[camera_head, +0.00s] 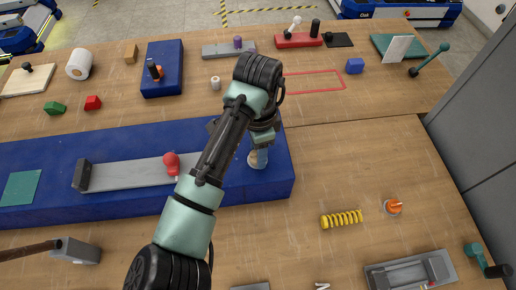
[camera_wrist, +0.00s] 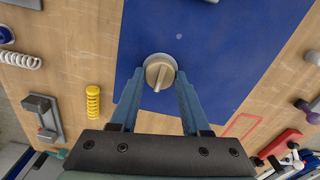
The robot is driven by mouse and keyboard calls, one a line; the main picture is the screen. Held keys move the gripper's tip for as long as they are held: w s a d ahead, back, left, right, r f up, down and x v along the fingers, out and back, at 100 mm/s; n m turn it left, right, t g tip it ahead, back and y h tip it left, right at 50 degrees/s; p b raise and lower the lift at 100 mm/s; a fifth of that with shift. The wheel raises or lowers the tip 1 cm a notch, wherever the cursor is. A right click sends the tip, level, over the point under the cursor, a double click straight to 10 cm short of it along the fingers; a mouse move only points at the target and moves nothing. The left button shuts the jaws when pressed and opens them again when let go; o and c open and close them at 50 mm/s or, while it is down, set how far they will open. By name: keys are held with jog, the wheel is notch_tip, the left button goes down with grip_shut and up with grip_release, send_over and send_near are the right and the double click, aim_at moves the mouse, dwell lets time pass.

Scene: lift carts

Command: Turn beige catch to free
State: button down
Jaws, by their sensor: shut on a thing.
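The beige catch (camera_wrist: 159,72) is a round knob with a raised ridge across its face. In the wrist view the ridge runs slightly slanted, its lower end to the left. It sits on a dark blue block (camera_wrist: 230,50), which lies on the wooden bench in the head view (camera_head: 230,202). In the head view the catch (camera_head: 256,162) shows near the block's right end, partly hidden by my gripper (camera_head: 260,155). In the wrist view my gripper (camera_wrist: 159,78) has one blue finger on each side of the catch and is shut on it.
On the same block lie a grey bar (camera_head: 130,172) with a red knob (camera_head: 171,162) and a teal patch (camera_head: 21,187). A hammer (camera_head: 75,250) lies in front.

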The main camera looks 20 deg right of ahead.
jog(key=shift+c, duration=1.9)
grip_release()
jog(key=shift+r, duration=0.1)
notch_tip(320, 180, up, 13)
